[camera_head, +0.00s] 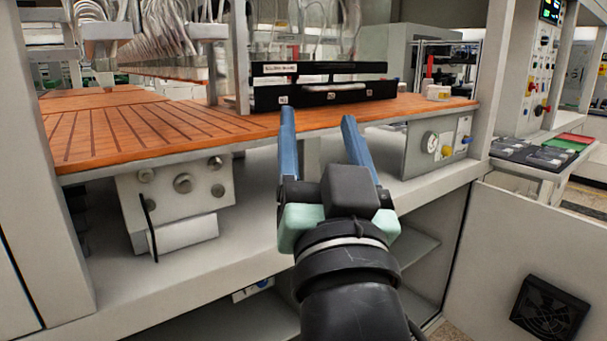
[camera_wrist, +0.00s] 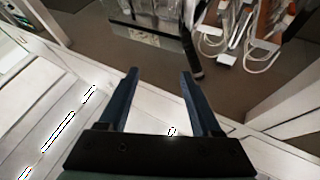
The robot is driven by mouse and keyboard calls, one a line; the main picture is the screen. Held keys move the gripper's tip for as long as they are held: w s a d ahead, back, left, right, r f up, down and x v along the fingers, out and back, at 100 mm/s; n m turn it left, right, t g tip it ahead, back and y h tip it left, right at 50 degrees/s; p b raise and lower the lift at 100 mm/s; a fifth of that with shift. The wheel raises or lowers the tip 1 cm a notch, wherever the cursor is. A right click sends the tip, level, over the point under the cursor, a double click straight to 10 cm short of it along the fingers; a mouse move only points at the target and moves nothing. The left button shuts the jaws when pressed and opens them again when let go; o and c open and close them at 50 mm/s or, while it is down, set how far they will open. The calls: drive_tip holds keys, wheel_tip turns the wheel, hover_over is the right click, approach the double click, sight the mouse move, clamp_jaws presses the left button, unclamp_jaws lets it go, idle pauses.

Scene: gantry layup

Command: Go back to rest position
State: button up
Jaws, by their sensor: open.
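My gripper (camera_head: 318,128) is open and empty, its two blue fingers spread apart. In the head view it reaches forward in front of the orange-brown slatted worktop (camera_head: 150,127), with the fingertips overlapping the worktop's front edge in the picture. In the wrist view the gripper (camera_wrist: 158,75) shows nothing between its fingers. The gap between the fingers and the worktop edge cannot be judged from these views.
A black tray (camera_head: 325,93) stands on the worktop behind the fingertips. White round containers (camera_head: 438,93) stand to its right. A gauge box (camera_head: 437,143) and a grey box (camera_head: 180,190) hang below the worktop. White frame posts (camera_head: 500,75) bound the space.

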drive_tip(key=s+a+r+n+t+h, duration=0.15)
drive_tip(key=s+r+t, duration=0.25)
drive_tip(key=s+r, duration=0.55)
wheel_tip(320, 180, up, 25)
drive_tip(key=s+p, duration=0.1)
drive_tip(key=p, duration=2.4)
drive_tip(key=shift+r, duration=0.15)
drive_tip(key=shift+a+r+h+p, duration=0.1)
drive_tip(key=shift+r+h+p, duration=0.05)
drive_tip(key=shift+h+p, duration=0.15)
drive_tip(key=shift+c, duration=1.2)
